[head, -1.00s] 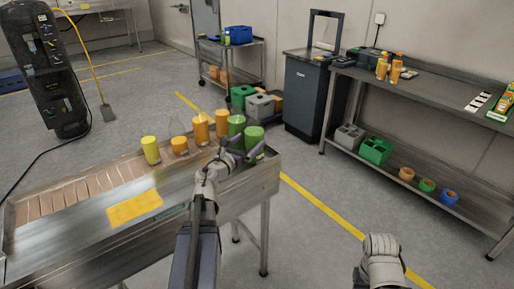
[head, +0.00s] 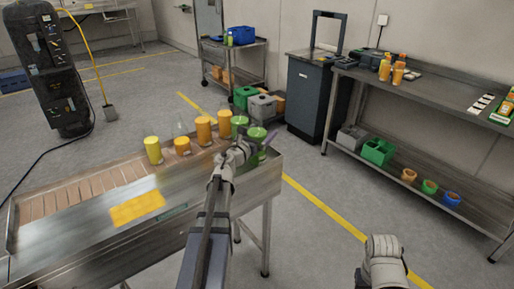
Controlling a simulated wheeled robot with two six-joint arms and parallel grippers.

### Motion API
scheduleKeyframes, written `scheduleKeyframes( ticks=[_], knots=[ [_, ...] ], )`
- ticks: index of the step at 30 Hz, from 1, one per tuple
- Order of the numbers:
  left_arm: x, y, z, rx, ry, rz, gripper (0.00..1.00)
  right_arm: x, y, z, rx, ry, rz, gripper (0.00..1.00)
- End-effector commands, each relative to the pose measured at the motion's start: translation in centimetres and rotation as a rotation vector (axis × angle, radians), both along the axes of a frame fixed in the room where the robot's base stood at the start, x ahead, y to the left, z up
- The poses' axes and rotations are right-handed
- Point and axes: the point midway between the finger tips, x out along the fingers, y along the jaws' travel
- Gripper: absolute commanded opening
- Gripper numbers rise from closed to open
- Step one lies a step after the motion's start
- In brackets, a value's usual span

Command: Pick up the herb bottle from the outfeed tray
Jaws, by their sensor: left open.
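The outfeed tray (head: 70,238) is a long metal tray on legs at the left. At its far right end stand two green bottles, a nearer one (head: 257,136) and one behind it (head: 239,123); I cannot read which is the herb bottle. My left gripper (head: 254,150) is open, low in front of the nearer green bottle, and overlaps its lower part in the picture. Whether the fingers straddle or touch that bottle is unclear. My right gripper (head: 383,262) shows at the bottom right, away from the tray; its fingers are not clear.
Several yellow and orange bottles, among them a yellow one (head: 153,150) and an orange one (head: 204,130), stand left of the green ones along the tray's far side. A metal shelf bench (head: 430,95) stands at the right. The floor between is clear.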

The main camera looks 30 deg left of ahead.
Motion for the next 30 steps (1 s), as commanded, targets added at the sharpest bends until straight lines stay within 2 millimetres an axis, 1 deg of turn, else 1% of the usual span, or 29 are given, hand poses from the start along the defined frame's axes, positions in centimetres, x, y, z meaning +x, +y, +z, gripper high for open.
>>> scheduleKeyframes(
  ticks=[6,30],
  knots=[
    [0.07,-0.01,-0.01,0.000,0.000,0.001,0.99,0.00,0.00,-0.01,0.000,0.000,0.000,0.50],
    [0.04,0.00,-0.01,0.000,0.000,0.001,0.09,0.00,0.00,-0.01,0.000,0.000,0.000,0.50]
  ],
)
